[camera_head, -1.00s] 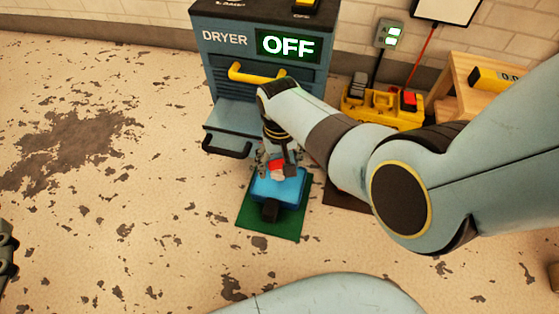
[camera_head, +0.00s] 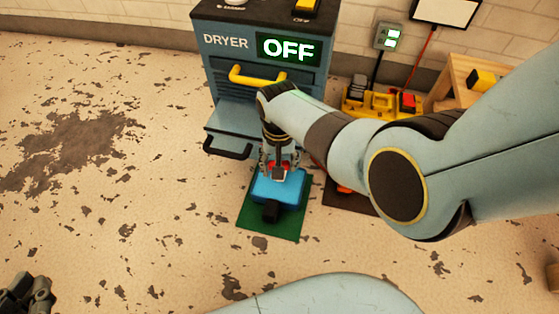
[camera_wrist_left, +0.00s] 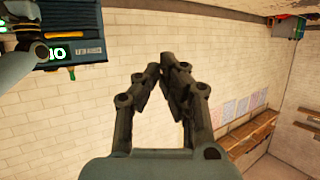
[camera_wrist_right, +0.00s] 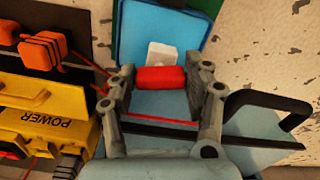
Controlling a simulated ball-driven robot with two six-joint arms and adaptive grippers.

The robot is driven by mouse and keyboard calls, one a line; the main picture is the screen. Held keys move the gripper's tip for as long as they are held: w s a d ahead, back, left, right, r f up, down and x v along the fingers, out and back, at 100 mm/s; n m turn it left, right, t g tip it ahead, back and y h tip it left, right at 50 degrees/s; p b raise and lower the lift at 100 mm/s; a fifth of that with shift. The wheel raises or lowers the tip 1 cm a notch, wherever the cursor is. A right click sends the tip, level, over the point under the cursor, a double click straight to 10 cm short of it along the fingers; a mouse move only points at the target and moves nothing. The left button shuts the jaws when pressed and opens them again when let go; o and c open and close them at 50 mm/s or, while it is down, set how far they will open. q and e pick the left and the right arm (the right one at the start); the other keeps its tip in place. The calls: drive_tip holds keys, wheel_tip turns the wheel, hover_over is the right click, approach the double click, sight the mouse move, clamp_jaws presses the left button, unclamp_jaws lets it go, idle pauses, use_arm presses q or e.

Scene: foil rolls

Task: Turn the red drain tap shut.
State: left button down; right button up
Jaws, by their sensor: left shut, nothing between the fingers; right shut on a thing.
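The red drain tap (camera_wrist_right: 160,78) is a short red bar beside a small white block (camera_wrist_right: 161,53) in the right wrist view. My right gripper (camera_wrist_right: 160,82) is shut on it, one finger at each end. In the head view my right gripper (camera_head: 279,168) points down at the back edge of a blue tub (camera_head: 278,190), and only slivers of red show around it. My left gripper (camera_head: 30,294) is at the lower left, well away from the tap. In the left wrist view its fingertips (camera_wrist_left: 163,68) meet with nothing between them.
The dryer (camera_head: 226,68), marked OFF, stands behind the tub, with a black handle (camera_head: 228,147) low on its front. The tub sits on a green mat (camera_head: 258,221). A yellow caddy (camera_head: 358,108) is to the right. The floor on the left is clear.

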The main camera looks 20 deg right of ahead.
drive_tip(key=shift+m, duration=1.2)
use_arm(q)
drive_tip(key=s+f+g, duration=0.2)
drive_tip(key=s+f, duration=0.1)
drive_tip(key=shift+a+p, duration=0.2)
drive_tip(key=shift+p, duration=0.1)
use_arm(e)
drive_tip(key=shift+a+m, duration=0.1)
drive_tip(key=shift+m, duration=0.3)
drive_tip(key=o, duration=1.2)
use_arm(q)
drive_tip(key=shift+r, duration=0.1)
use_arm(e)
drive_tip(key=shift+r, duration=3.7)
